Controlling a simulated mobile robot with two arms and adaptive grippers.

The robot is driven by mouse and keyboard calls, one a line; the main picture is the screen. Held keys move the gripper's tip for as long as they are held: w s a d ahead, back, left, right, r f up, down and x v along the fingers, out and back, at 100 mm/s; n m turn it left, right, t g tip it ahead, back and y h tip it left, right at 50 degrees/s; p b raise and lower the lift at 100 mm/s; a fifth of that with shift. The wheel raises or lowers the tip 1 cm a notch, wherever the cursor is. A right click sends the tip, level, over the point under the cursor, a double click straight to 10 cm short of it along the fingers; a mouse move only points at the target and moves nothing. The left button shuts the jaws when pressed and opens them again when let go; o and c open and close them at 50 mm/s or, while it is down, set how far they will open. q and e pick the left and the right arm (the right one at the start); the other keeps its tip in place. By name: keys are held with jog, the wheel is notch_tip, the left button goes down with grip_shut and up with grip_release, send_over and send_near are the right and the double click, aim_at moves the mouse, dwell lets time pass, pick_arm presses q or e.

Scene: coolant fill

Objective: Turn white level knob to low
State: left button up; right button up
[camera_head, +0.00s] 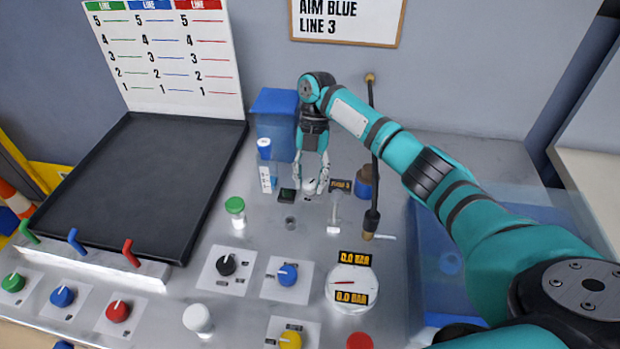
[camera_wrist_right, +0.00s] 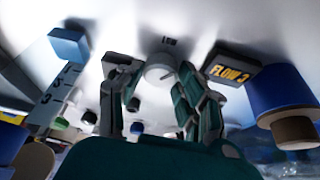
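The white level knob (camera_head: 309,185) is a small round knob on the grey panel, near the blue container. My right gripper (camera_head: 311,188) points down over it, one finger on each side. In the right wrist view the knob (camera_wrist_right: 160,68) sits between the fingertips of my right gripper (camera_wrist_right: 160,75), with a small dark label behind it that I cannot read surely. The fingers are very close to the knob; whether they press on it cannot be made out. The knob's pointer is not clear. My left gripper is not in view.
A FLOW 3 display (camera_wrist_right: 230,70) and a blue-brown cylinder (camera_head: 366,182) stand right of the knob. Dial knobs (camera_head: 288,275), a gauge (camera_head: 352,287) and a black tray (camera_head: 125,228) lie nearer or left.

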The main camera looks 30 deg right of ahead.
jog(key=o, duration=0.4)
jog(key=v, duration=1.2)
jog(key=shift+w, duration=0.1)
